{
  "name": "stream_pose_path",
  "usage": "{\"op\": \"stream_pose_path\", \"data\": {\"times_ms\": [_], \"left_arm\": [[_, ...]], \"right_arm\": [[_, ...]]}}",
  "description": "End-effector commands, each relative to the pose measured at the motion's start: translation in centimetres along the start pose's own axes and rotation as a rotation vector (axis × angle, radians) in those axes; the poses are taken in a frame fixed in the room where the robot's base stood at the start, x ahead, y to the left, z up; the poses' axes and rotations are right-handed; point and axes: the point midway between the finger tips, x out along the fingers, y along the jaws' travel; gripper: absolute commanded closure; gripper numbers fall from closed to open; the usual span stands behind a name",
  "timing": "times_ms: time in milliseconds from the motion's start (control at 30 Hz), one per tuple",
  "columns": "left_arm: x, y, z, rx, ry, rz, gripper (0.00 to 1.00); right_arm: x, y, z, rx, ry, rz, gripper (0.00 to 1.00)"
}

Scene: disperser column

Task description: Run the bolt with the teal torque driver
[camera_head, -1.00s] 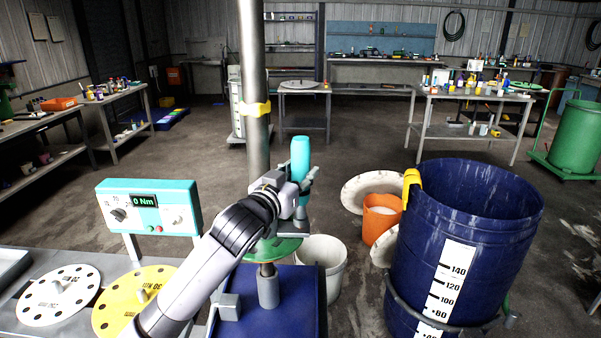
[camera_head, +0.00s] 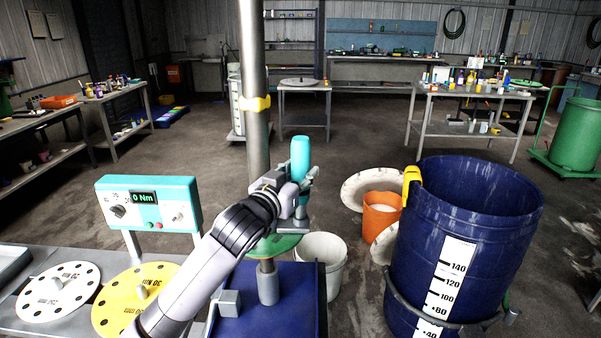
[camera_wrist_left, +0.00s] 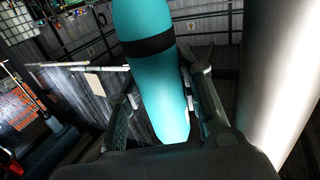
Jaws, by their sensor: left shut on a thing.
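The teal torque driver (camera_head: 300,155) stands upright in the head view. My left gripper (camera_head: 300,188) is shut on its body, above a green disc (camera_head: 272,246) on a grey post. In the left wrist view the driver (camera_wrist_left: 150,70), with a black band, lies between the two fingers of my left gripper (camera_wrist_left: 165,100). A teal control box (camera_head: 148,203) to the left reads 0 Nm. My right gripper is not in view.
A steel column (camera_head: 254,120) with a yellow band rises just behind my left gripper. A large blue drum (camera_head: 475,200) stands at the right. A white bucket (camera_head: 325,258) and an orange bucket (camera_head: 381,217) stand between. White (camera_head: 58,290) and yellow (camera_head: 130,305) discs lie on the bench.

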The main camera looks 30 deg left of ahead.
Motion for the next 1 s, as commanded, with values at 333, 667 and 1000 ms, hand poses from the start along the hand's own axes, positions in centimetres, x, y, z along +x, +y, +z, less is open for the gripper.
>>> {"op": "stream_pose_path", "data": {"times_ms": [333,667,1000], "left_arm": [[0.00,0.00,0.37,0.000,-0.002,0.000,1.00],[0.01,0.02,0.63,-0.001,-0.007,0.000,1.00],[0.02,0.04,0.96,-0.001,-0.012,0.000,1.00]], "right_arm": [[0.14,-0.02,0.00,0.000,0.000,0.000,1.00],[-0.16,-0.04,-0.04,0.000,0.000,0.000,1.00],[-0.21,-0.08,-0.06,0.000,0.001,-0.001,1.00]]}}
